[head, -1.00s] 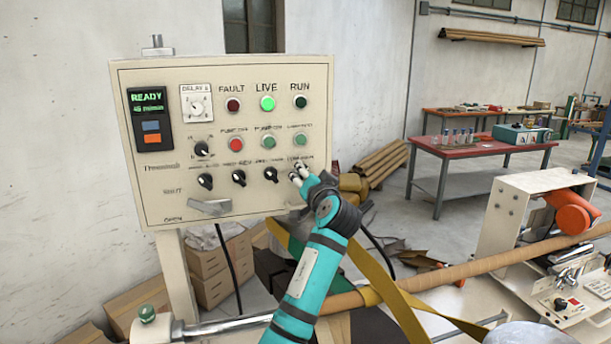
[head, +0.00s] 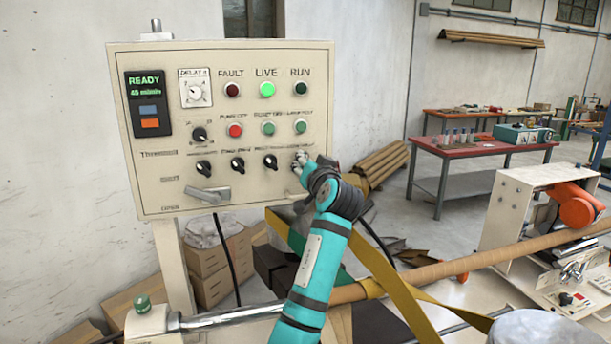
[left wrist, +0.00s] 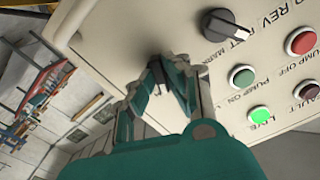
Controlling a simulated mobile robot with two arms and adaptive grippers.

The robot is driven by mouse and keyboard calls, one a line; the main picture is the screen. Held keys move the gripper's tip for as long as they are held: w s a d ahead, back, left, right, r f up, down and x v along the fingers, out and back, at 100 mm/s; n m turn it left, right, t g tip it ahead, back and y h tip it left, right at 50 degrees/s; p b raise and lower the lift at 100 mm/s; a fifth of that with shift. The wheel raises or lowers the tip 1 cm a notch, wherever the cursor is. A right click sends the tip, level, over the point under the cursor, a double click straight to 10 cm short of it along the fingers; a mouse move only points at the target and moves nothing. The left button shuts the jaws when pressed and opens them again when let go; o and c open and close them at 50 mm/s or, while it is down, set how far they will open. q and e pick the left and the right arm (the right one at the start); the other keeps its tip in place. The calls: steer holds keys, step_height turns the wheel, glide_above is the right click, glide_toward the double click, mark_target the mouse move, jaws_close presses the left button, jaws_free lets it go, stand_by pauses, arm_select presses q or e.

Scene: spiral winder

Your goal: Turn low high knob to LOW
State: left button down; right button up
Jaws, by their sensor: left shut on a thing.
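The control panel (head: 240,185) stands at the left in the head view, with a row of black knobs along its lower half. My left gripper (head: 299,163) is at the right end of this row, with its fingers against the panel face. In the left wrist view, my left gripper (left wrist: 158,82) is shut on a small dark knob (left wrist: 157,90). The fingers hide most of that knob, and I cannot read its label or setting. My right gripper is not in view.
Another black knob (left wrist: 228,27) sits beside the held one. Indicator lamps and push buttons fill the panel's upper part, with the green LIVE lamp (head: 267,90) lit. A brown tube (head: 440,272) and a yellow strap (head: 385,275) lie at the right of my arm.

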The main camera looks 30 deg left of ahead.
arm_select(q)
steer(key=shift+n+b, duration=5.1)
steer(key=shift+n, duration=0.5)
steer(key=c, duration=1.4)
jaws_free()
steer(key=shift+o, duration=0.2)
steer(key=v, duration=0.7)
steer(key=shift+s+d, duration=0.15)
steer(key=shift+s, duration=0.05)
